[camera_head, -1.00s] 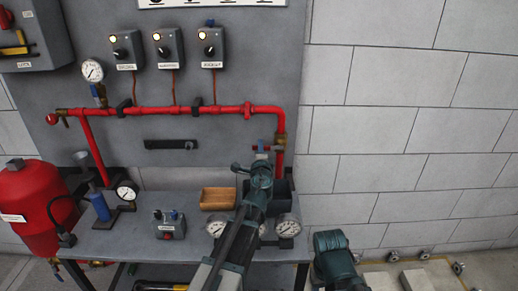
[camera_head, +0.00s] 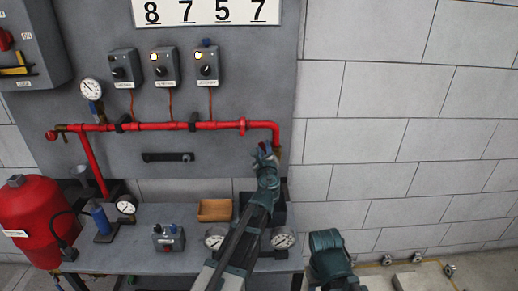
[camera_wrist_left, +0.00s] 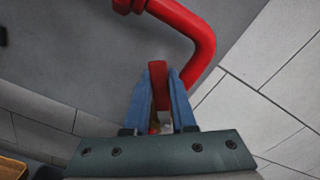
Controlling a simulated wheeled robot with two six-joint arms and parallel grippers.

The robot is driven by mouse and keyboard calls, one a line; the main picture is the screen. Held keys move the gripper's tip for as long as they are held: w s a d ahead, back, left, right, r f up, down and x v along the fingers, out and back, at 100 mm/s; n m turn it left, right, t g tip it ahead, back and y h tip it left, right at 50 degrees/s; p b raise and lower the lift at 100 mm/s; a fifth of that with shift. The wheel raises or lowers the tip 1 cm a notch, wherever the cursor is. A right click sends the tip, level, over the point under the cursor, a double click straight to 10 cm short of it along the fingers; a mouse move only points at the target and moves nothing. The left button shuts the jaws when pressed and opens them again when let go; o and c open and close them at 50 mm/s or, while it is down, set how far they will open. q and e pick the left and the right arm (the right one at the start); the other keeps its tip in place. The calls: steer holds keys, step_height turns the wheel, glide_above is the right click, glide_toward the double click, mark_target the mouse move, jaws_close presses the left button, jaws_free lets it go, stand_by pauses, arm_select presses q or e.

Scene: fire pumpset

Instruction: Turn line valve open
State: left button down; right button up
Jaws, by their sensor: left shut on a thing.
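The line valve sits at the right end of the red pipe (camera_head: 215,126), on the downward leg. Its red handle (camera_wrist_left: 158,82) stands between the two blue fingers of my left gripper (camera_wrist_left: 161,105) in the left wrist view. The left gripper (camera_head: 265,152) is shut on this handle, and in the head view it hides most of the valve. A little brass-coloured metal shows beyond the fingers in the wrist view. My right gripper is not in view.
A red tank (camera_head: 38,215) stands at left. Three control boxes and a "8757" sign (camera_head: 205,11) are above the pipe.

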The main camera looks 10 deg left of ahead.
mark_target(276, 139)
arm_select(q)
steer(key=d+m, duration=0.1)
steer(key=d+r+m, duration=0.1)
steer(key=m, duration=0.1)
steer(key=shift+w+d+m+p, duration=0.2)
steer(key=shift+m+p, duration=0.1)
steer(key=shift+p, duration=0.1)
steer(key=shift+w+d+r+m, duration=0.15)
steer(key=shift+d+m, duration=0.35)
steer(key=shift+m, duration=0.3)
steer(key=shift+w+d+f+m, duration=0.15)
steer(key=shift+d+m, duration=0.3)
steer(key=shift+m, duration=0.35)
steer(key=shift+r, duration=0.1)
steer(key=c, duration=0.7)
jaws_free()
steer(key=shift+c, duration=0.2)
steer(key=v, duration=1.4)
steer(key=shift+r, duration=0.15)
steer(key=shift+a, duration=0.1)
